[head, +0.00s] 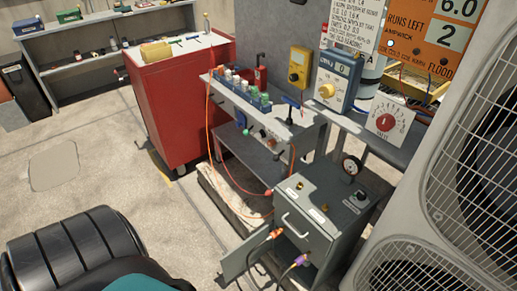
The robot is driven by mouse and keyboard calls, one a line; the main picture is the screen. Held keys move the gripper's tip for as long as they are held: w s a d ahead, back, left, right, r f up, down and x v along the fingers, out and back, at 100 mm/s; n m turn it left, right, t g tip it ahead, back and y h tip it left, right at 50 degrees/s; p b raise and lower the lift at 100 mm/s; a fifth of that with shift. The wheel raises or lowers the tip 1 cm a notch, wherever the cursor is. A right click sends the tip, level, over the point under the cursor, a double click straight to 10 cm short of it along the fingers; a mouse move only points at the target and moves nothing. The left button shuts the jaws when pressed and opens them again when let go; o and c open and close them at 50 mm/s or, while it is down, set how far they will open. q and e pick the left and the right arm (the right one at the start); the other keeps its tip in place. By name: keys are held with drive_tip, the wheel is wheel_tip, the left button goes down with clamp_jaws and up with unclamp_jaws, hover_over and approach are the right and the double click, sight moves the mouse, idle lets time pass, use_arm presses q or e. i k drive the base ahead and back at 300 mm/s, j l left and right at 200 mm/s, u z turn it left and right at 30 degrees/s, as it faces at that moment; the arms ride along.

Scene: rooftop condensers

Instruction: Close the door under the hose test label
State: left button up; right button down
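A grey metal cabinet (330,205) stands low at the bottom centre, with a gauge and fittings on its top. A grey door (237,262) stands open at its lower left and swings out towards the left. A handle (292,226) shows on the cabinet's front. Hose ends with an orange connector (275,234) and a purple connector (300,261) show at the opening beside the door. I cannot read any hose test label on the cabinet. Neither of my grippers is in view.
A grey workbench (285,131) with bottles and meters stands behind the cabinet. A red tool cabinet (180,105) is further left. Large condenser units (480,150) close off the right side. An orange hose (225,170) hangs to the floor. Concrete floor (110,180) at left is clear.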

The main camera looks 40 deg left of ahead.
sight(233, 263)
drive_tip(key=k+j+z, duration=0.2)
drive_tip(key=j, duration=0.15)
drive_tip(key=j+z, duration=0.15)
drive_tip(key=j, duration=0.2)
drive_tip(key=k+j+z, duration=0.4)
drive_tip(key=j, duration=0.2)
drive_tip(key=k+j, duration=0.2)
drive_tip(key=j, duration=0.2)
drive_tip(key=k+j, duration=0.2)
drive_tip(key=j, duration=0.2)
drive_tip(key=k+j, duration=0.25)
drive_tip(key=j, duration=0.2)
drive_tip(key=k+j+z, duration=0.1)
drive_tip(key=j, duration=0.3)
drive_tip(key=k+j, duration=0.3)
drive_tip(key=j, duration=0.1)
